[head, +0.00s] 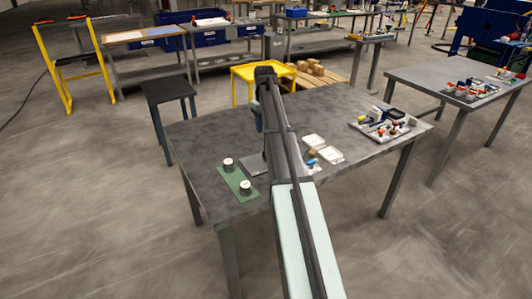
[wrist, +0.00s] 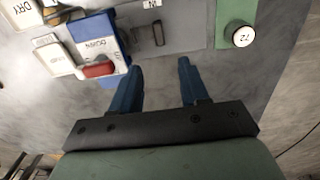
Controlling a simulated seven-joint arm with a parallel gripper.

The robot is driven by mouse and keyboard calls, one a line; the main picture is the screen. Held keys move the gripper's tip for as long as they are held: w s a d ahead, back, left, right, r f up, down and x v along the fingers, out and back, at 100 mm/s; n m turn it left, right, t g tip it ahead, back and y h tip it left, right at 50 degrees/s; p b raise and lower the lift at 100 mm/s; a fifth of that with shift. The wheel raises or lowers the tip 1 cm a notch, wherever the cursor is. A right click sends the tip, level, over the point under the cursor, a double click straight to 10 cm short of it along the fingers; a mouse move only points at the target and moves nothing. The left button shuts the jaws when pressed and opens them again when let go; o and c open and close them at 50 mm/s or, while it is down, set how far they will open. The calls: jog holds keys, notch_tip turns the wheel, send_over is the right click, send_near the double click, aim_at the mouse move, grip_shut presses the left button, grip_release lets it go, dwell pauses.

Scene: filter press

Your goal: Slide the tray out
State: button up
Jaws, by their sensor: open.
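My gripper (wrist: 157,72) is open and empty, its two blue fingers spread over the table's bare surface in the wrist view. Ahead of the fingertips lies a flat grey plate (wrist: 185,35) with a small numbered label. At its left stands a blue block (wrist: 97,38) with a white lettered face and a red handle (wrist: 98,69), close to the left finger. White pieces lie farther left, one lettered DRY (wrist: 20,13) and another pale tray-like piece (wrist: 54,56). I cannot tell for sure which piece is the tray. In the head view my arm hides part of this group.
A green mat (head: 230,176) with two white-topped round weights lies left of my arm on the grey table (head: 220,130). White dishes (head: 314,141) and a tool tray (head: 383,125) lie to the right. A dark stool (head: 169,90) stands beyond the table's left edge.

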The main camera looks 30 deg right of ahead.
notch_tip(320, 180, down, 14)
jog(key=shift+s+d+r, duration=0.15)
jog(key=shift+r, duration=0.1)
dwell(0.5)
jog(key=shift+c, duration=0.3)
grip_shut()
